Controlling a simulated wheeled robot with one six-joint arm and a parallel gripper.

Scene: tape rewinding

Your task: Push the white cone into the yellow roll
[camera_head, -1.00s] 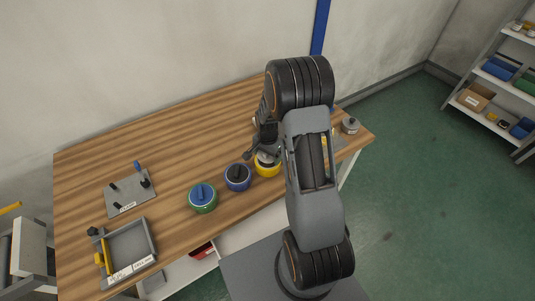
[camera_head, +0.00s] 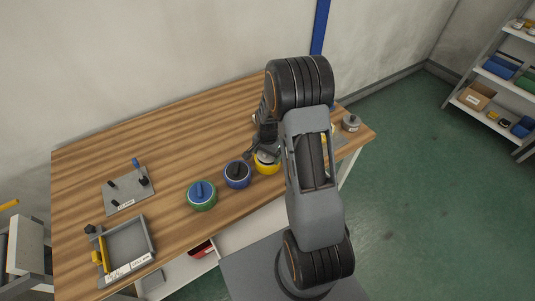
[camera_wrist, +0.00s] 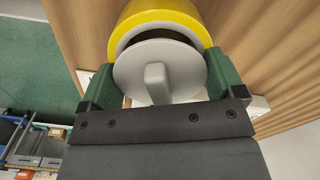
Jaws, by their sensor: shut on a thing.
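The yellow roll (camera_head: 268,168) lies on the wooden table near its front edge, with my gripper over it in the head view. It fills the top of the wrist view (camera_wrist: 165,13). The white cone (camera_wrist: 185,72), a pale disc with a raised grip tab, sits at the roll's opening. A dark gap shows between its upper edge and the roll's inner rim; its depth inside is hidden. My gripper (camera_wrist: 160,88) is shut on the white cone, its green-padded fingers on either side of the tab and disc.
A blue roll (camera_head: 237,174) and a green roll (camera_head: 201,195) stand to the left along the front edge. A grey peg plate (camera_head: 128,192) and a grey tray (camera_head: 147,237) are further left. A grey knobbed part (camera_head: 351,123) stands at the right corner. The back of the table is clear.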

